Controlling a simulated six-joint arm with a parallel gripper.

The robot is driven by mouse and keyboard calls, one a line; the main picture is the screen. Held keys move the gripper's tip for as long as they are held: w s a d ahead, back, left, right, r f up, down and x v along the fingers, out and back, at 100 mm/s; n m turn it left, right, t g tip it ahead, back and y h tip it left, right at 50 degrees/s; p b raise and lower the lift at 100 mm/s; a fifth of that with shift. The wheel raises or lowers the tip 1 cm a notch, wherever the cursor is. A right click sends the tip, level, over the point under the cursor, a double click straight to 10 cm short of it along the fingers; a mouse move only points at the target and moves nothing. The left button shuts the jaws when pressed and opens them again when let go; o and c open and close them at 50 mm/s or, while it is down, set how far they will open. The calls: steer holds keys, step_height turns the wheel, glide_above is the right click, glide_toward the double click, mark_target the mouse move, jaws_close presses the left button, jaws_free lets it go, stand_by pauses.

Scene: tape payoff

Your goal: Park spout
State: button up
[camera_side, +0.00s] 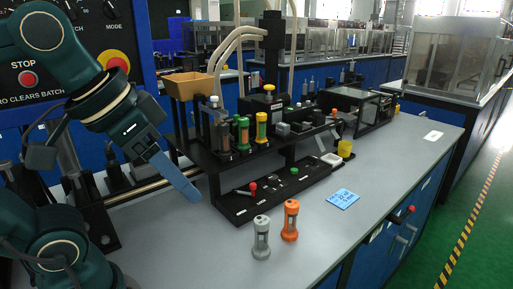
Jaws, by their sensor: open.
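My gripper (190,194), with flat blue fingers, points down and right over the left part of the bench. The fingers are seen nearly edge-on; nothing shows between them, and the gripper is open. It is in front of and left of the black rack (210,172), and its gap to the rack is hard to judge. Pale hoses (226,42) curve to a black head on a post (273,35) behind the rack. No part is clearly marked as the spout, so I cannot tell which one it is.
The rack holds green and yellow capped cylinders (243,133) and an orange bin (188,86). A grey cylinder (261,238) and an orange one (290,220) stand at the bench front, near a blue card (342,199). A control panel (70,50) stands left.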

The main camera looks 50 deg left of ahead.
mark_target(213, 98)
step_height(213, 98, up, 6)
steer(key=r, duration=0.1)
steer(key=w+a+n+t+y, duration=0.1)
steer(key=w+a+t, duration=0.2)
steer(key=w, duration=0.7)
steer(key=w+a+n+t, duration=0.2)
steer(key=w+a+t, duration=0.1)
steer(key=w, duration=0.7)
steer(key=w+a+n+t+y, duration=0.2)
steer(key=w+a+n+y, duration=0.15)
steer(key=a+y, duration=0.6)
steer(key=a+f, duration=0.1)
steer(key=a, duration=0.2)
steer(key=s+a+f+n+y, duration=0.1)
steer(key=a+f, duration=0.1)
steer(key=a, duration=0.2)
steer(key=s+a+f+n+y, duration=0.1)
steer(key=a+f, duration=0.1)
steer(key=a, duration=0.1)
steer(key=shift+s+a+f+n+g, duration=0.1)
steer(key=shift+a+f+n+g, duration=0.15)
steer(key=shift+g, duration=0.15)
steer(key=shift+x, duration=2.5)
